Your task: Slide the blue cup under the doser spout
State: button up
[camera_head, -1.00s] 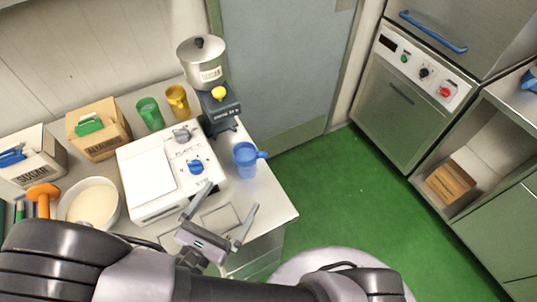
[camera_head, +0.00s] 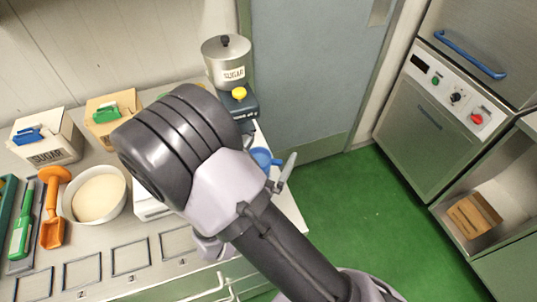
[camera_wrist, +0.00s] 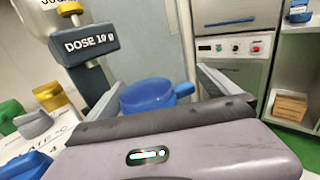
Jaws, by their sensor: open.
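The blue cup (camera_head: 262,158) stands near the right end of the counter, mostly hidden behind my arm. The wrist view shows its round top and side handle (camera_wrist: 148,94). My gripper (camera_wrist: 160,82) is open, with one finger on each side of the cup; I cannot tell whether they touch it. In the head view only one finger shows, right of the cup. The doser (camera_head: 241,103), with a yellow knob and a steel sugar hopper (camera_head: 228,62), stands behind the cup. In the wrist view it is to the cup's left (camera_wrist: 92,46). Its spout is not clearly visible.
The white scale (camera_head: 152,205) is mostly covered by my arm. A bowl (camera_head: 97,194), an orange scoop (camera_head: 54,222) and two boxes are at the left. In the wrist view, green (camera_wrist: 10,112) and yellow (camera_wrist: 50,95) cups stand left. Green floor is open at right.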

aim_at(258, 150)
jog(key=shift+w, duration=0.1)
jog(key=c, duration=1.3)
jog(key=shift+w+a, duration=0.3)
jog(key=shift+w, duration=0.45)
jog(key=shift+w+a, duration=0.3)
jog(key=shift+w, duration=0.45)
jog(key=shift+w+r, duration=0.15)
jog(key=shift+w+a+r, duration=0.2)
jog(key=shift+w+r, duration=0.1)
jog(key=shift+w+f, duration=0.3)
jog(key=shift+w, duration=0.3)
jog(key=shift+a, duration=0.1)
